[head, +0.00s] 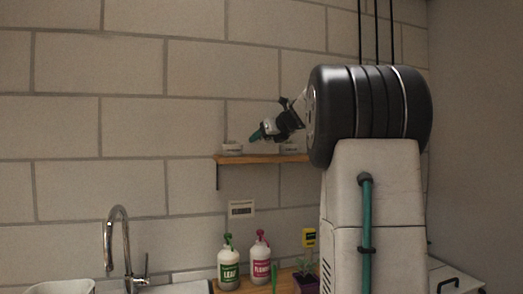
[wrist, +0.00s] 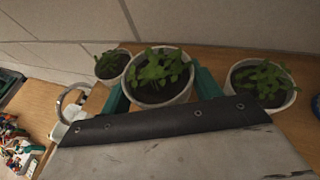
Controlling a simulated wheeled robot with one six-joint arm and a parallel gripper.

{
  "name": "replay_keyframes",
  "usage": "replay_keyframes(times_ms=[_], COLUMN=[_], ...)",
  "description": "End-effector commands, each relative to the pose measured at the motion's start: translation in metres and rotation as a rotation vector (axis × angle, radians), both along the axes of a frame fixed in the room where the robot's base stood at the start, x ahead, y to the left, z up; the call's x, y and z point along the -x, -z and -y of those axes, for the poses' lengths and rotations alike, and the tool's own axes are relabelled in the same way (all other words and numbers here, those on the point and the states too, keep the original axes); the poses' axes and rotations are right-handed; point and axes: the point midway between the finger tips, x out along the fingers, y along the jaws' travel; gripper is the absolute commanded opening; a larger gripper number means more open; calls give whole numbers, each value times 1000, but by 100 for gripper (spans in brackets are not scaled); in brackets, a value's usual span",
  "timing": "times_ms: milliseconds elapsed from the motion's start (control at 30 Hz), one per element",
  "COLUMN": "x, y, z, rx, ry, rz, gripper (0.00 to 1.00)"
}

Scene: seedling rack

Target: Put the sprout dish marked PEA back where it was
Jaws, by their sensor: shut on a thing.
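My gripper (wrist: 161,88) has its two teal fingers on either side of a round white dish of green sprouts (wrist: 158,77) in the wrist view and is shut on it. No marking on this dish is readable, so I cannot tell whether it says PEA. Another sprout dish (wrist: 112,65) is to its left and one (wrist: 262,86) to its right. In the head view my gripper (head: 258,133) is above the wooden shelf (head: 265,158), between a dish at the left end (head: 232,148) and a dish further right (head: 290,147). The held dish is not clear there.
Below the shelf are a green-labelled bottle (head: 229,268), a pink-labelled bottle (head: 260,262) and a yellow meter (head: 309,238). A tap (head: 118,235) stands at the left. The block wall is close behind the shelf.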

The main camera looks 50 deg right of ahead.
Motion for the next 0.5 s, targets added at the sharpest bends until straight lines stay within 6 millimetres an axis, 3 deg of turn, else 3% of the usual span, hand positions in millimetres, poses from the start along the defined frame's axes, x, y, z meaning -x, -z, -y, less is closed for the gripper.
replay_keyframes(times_ms=[200, 367, 500], x=[-29, -32, -31], y=[3, 9, 28], z=[20, 23, 23], rx=[1, 0, -1], ry=[1, 2, 3], rz=[1, 0, -1], gripper=[34, 34, 34])
